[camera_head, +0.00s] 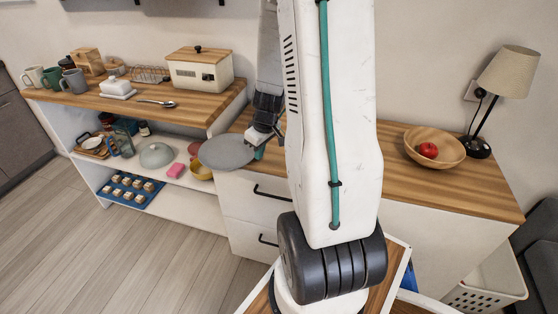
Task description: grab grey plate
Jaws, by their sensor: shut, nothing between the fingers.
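The grey plate (226,152) is a flat round disc at the left end of the lower wooden counter, seen in the head view. It overlaps the counter's front left edge in the picture. I cannot tell how much of it is supported. My gripper (257,136) is dark and points down and left at the plate's upper right rim. It is shut with nothing between the fingers. Whether the fingertips touch the plate is too small to tell. My arm hides the middle of the counter.
A wooden bowl (456,156) with a red apple (428,150) and a lamp (507,74) stand on the right. The floor at left is clear.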

